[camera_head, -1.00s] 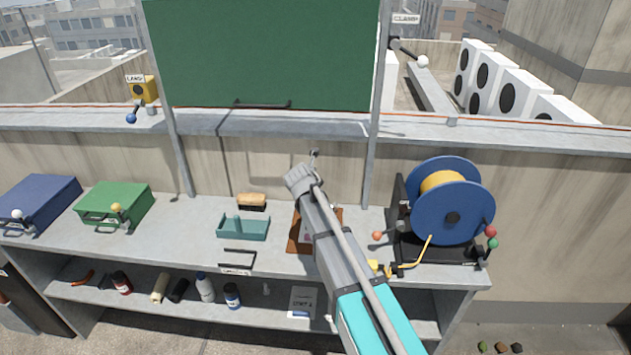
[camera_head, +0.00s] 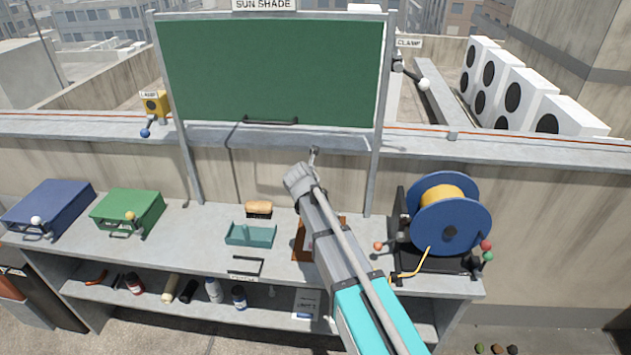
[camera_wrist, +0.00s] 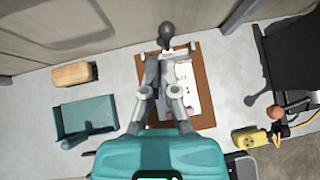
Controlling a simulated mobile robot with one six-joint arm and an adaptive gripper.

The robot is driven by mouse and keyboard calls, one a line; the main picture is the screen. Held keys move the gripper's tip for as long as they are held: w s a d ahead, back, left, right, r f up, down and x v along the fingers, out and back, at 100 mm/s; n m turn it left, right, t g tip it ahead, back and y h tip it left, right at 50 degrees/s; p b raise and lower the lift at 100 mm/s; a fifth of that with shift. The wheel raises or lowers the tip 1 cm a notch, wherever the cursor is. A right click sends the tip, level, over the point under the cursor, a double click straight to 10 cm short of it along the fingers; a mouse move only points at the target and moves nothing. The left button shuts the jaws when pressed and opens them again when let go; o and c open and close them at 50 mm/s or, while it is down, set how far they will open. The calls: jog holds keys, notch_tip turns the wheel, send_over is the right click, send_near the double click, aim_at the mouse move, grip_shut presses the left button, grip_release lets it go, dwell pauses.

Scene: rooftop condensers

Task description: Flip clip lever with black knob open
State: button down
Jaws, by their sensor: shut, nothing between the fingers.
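A brown clipboard (camera_wrist: 204,98) with white paper lies on the grey bench; its left edge also shows beside my arm in the head view (camera_head: 299,240). A black knob (camera_wrist: 166,30) stands at the clipboard's back edge in the wrist view, near the metal clip. My gripper (camera_wrist: 164,58) is shut and empty over the clipboard, its fingertips just short of the knob in the picture. I cannot tell whether they touch it. The lever below the knob is largely hidden by the fingers. In the head view my arm covers much of the clipboard.
A teal tray (camera_head: 251,236) and a brush (camera_head: 259,208) lie left of the clipboard. A blue cable reel (camera_head: 450,213) stands on the right, with an orange knob (camera_head: 378,246) beside it. A wall rises behind the bench.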

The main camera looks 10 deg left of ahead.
jog(key=shift+s+r, duration=0.15)
jog(key=shift+r, duration=0.25)
dwell(0.3)
jog(key=s+d+f+m+g, duration=0.25)
jog(key=s+d+m, duration=0.35)
jog(key=d+m, duration=0.3)
jog(key=s+d+f+m+g, duration=0.2)
jog(key=s+d+m+g, duration=0.1)
jog(key=s+d+m, duration=0.45)
jog(key=s+d+f+m+g+y, duration=0.1)
jog(key=s+d+m+g, duration=0.3)
jog(key=s+d+m, duration=0.6)
jog(key=s+f+m, duration=0.1)
jog(key=s+m, duration=0.2)
jog(key=m, duration=0.4)
jog(key=shift+s+d+y, duration=0.2)
jog(key=shift+s+y, duration=0.1)
jog(key=shift+s, duration=0.05)
